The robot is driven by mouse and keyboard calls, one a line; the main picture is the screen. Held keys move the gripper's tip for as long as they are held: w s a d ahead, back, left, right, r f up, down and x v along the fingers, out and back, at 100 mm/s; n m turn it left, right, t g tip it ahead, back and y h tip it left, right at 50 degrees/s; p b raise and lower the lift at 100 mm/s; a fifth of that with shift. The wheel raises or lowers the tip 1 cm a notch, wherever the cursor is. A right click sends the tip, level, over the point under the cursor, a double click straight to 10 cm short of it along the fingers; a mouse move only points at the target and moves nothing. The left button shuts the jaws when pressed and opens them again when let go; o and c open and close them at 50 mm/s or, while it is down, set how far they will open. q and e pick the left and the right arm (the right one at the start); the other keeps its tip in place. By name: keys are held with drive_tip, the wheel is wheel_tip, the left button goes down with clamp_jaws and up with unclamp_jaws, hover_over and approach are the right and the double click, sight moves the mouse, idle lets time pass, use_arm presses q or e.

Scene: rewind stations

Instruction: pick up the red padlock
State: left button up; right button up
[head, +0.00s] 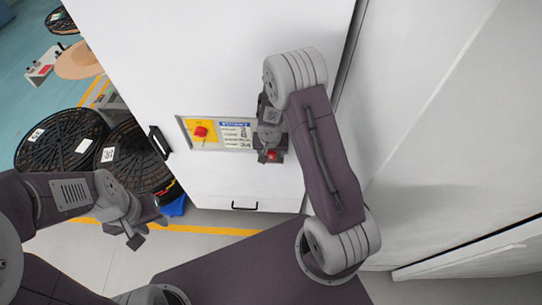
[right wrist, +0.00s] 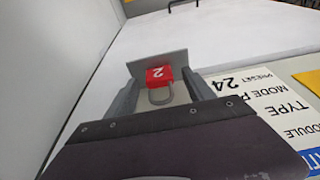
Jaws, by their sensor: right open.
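The red padlock (right wrist: 159,74) has a white "2" on its body and a grey shackle. In the right wrist view it sits against a grey plate (right wrist: 150,62) on the white cabinet front. My right gripper (head: 269,147) is open, with its fingers on either side of the padlock; I cannot tell whether they touch it. In the head view only a small red part of the padlock (head: 272,156) shows below the gripper. My left gripper (head: 143,232) hangs at the lower left, away from the padlock; its jaw state is unclear.
Left of the padlock, the white cabinet (head: 240,185) carries a red rotary switch (head: 200,132) on a yellow plate and a printed label (head: 236,133). A black handle (head: 160,142) juts out at its left edge. Black reels (head: 60,140) stand further left. A pale wall is at the right.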

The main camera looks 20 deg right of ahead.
sight(270, 154)
clamp_jaws()
drive_tip(key=shift+r, duration=0.1)
drive_tip(key=shift+r+p, duration=0.3)
drive_tip(key=shift+p, duration=0.05)
drive_tip(key=v, duration=0.1)
drive_tip(key=p+v, duration=0.2)
drive_tip(key=v, duration=0.1)
drive_tip(key=shift+w+d, duration=0.15)
drive_tip(key=shift+w, duration=0.2)
drive_tip(key=shift+s+a+b, duration=0.4)
drive_tip(key=shift+s+b, duration=0.35)
drive_tip(key=s+a+r+b, duration=0.1)
drive_tip(key=s+a+r, duration=0.4)
drive_tip(key=s, duration=0.3)
drive_tip(key=shift+s+r, duration=0.2)
drive_tip(key=shift+r, duration=0.5)
